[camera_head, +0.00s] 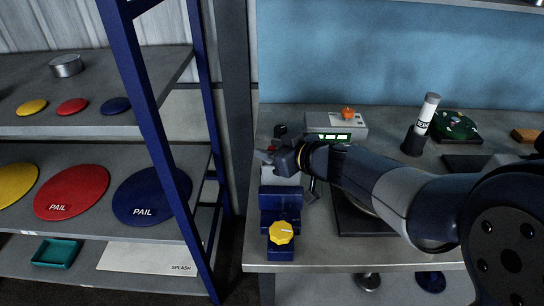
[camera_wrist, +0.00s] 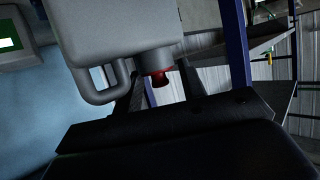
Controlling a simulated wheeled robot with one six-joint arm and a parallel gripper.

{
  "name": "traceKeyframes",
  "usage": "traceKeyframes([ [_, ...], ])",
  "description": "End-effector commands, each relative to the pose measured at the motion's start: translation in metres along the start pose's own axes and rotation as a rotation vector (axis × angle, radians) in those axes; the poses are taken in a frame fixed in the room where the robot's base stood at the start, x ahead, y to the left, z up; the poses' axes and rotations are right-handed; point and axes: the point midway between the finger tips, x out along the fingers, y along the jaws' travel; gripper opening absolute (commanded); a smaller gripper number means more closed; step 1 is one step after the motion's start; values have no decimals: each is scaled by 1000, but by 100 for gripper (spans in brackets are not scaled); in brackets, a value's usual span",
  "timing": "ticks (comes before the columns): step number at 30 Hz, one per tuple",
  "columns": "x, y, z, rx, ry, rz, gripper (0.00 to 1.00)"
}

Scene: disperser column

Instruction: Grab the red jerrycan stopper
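The red stopper (camera_wrist: 159,77) sits on the neck of a grey jerrycan (camera_wrist: 120,28), which has a looped handle and appears upside down in the wrist view. My gripper (camera_wrist: 165,88) is open, with one dark finger on each side of the stopper. I cannot tell whether the fingers touch it. In the head view my gripper (camera_head: 268,157) is over the left end of the bench. The pale jerrycan body (camera_head: 283,178) shows just below it, partly covered. The stopper is mostly hidden by my gripper there.
A blue stand with a yellow knob (camera_head: 281,233) is at the bench's front left. A scale (camera_head: 325,124) with an orange item (camera_head: 347,113) stands behind. A shelf rack with a blue post (camera_head: 150,110) and coloured lids stands left.

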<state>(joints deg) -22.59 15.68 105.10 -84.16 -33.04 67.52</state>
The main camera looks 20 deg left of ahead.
Motion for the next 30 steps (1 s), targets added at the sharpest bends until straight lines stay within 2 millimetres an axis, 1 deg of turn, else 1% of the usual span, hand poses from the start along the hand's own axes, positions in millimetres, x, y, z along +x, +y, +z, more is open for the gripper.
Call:
traceKeyframes([
  [2, 3, 0, 2, 2, -3, 0, 39],
  [7, 2, 0, 2, 2, -3, 0, 39],
  [21, 2, 0, 2, 2, -4, -1, 1],
  [30, 2, 0, 0, 1, -5, 0, 0],
])
